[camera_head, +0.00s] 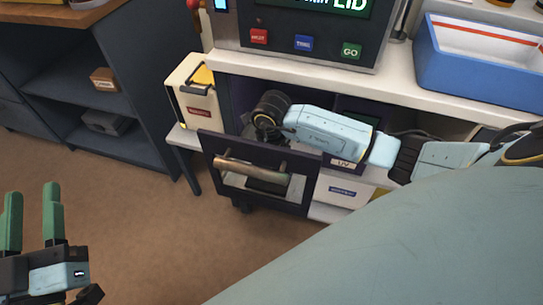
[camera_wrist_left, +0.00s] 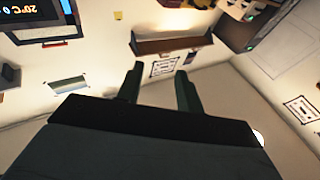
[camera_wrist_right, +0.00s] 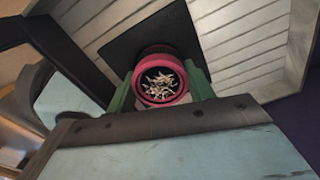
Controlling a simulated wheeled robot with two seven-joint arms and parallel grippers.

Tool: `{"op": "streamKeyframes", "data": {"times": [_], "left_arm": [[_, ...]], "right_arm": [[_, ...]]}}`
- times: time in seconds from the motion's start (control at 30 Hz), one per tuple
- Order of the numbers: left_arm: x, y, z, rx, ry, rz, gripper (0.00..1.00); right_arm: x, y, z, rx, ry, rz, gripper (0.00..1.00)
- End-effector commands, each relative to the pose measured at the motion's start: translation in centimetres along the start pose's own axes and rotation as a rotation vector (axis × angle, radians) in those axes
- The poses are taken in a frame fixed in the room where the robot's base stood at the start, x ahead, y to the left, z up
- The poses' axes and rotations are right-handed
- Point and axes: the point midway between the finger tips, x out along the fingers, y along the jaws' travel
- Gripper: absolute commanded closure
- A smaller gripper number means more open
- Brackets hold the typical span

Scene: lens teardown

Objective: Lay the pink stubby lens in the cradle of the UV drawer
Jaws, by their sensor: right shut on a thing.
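The pink stubby lens (camera_wrist_right: 162,78) is between the green fingers of my right gripper (camera_wrist_right: 162,88), which is shut on it. Its open round end faces the wrist camera, with pale flecks showing inside. Beyond it lies a dark rectangular pad (camera_wrist_right: 122,50) between pale slatted surfaces; I cannot tell whether the lens touches it. In the head view my right arm reaches over the pulled-out UV drawer (camera_head: 214,145); the fingers and lens are hidden there. The cradle is not clearly made out. My left gripper (camera_head: 32,190) is open and empty at the lower left, away from the drawer.
The drawer's front carries a wooden handle (camera_head: 250,171). Above stands a control box (camera_head: 310,30) with red, blue and green buttons. A blue bin (camera_head: 480,75) is at the right, a cream case (camera_head: 195,100) left of the drawer. The floor before the dark shelves is clear.

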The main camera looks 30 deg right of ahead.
Motion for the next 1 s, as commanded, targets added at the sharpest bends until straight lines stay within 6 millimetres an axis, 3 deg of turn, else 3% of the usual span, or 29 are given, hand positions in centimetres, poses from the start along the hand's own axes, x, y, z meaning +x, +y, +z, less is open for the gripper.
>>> {"op": "streamKeyframes", "data": {"times": [0.27, 0.3, 0.47, 0.83, 1.0], "left_arm": [[0.0, 0.1, -0.4, -0.001, 0.029, 0.002, 0.64], [0.0, 0.1, -0.5, -0.001, 0.034, 0.002, 0.64], [0.0, 0.1, -0.5, -0.001, 0.031, 0.002, 0.64], [0.1, 0.1, -0.4, -0.001, 0.018, 0.002, 0.64], [-0.2, -0.4, 1.8, 0.005, -0.12, -0.009, 0.64]], "right_arm": [[0.2, 0.0, 0.0, 0.0, 0.0, 0.0, 0.78], [0.3, 0.0, 0.0, 0.0, 0.001, 0.0, 0.45], [0.2, 0.0, 0.0, 0.0, 0.001, 0.0, 0.26], [0.0, 0.0, 0.0, 0.0, 0.0, 0.001, 0.26], [-1.2, 0.0, 0.0, -0.001, -0.001, 0.0, 0.26]]}}
